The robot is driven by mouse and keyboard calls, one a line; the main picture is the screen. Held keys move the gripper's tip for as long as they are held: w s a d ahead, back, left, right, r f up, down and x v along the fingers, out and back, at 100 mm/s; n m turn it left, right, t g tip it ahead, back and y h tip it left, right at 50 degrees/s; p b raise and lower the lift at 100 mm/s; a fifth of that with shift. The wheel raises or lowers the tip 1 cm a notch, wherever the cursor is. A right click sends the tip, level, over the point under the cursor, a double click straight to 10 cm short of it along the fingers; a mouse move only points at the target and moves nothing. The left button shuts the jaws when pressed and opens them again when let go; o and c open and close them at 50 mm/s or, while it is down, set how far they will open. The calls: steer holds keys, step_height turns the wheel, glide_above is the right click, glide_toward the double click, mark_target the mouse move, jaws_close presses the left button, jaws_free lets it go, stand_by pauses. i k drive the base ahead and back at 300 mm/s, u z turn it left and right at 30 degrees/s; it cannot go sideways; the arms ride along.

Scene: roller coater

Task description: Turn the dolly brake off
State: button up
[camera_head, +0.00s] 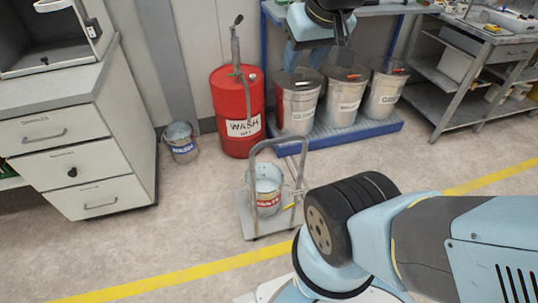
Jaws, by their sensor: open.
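The dolly (250,228) stands on the floor near the middle of the view, a flat grey platform with an upright grey tube handle. A metal bucket (266,180) with a red and white label sits on it. A small yellow piece (291,206) shows at the dolly's right side by the bucket; it may be the brake, but its setting is too small to tell. My gripper (318,56) is at the top of the view, pointing down with its fingers apart and empty. In the picture it is above and right of the dolly, overlapping the shelf bins, and apart from the dolly.
A red WASH drum (236,108) with a pump stands behind the dolly. A blue rack (350,132) holds three bins. A small bucket (181,147) stands by the drawer cabinet (85,150) at left. My arm covers the lower right. Floor left of the dolly is clear.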

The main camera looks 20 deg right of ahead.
mark_target(289, 206)
steer(key=u, duration=0.15)
steer(key=k, duration=1.7)
steer(key=z, duration=0.15)
steer(key=i, duration=1)
steer(key=z, duration=0.15)
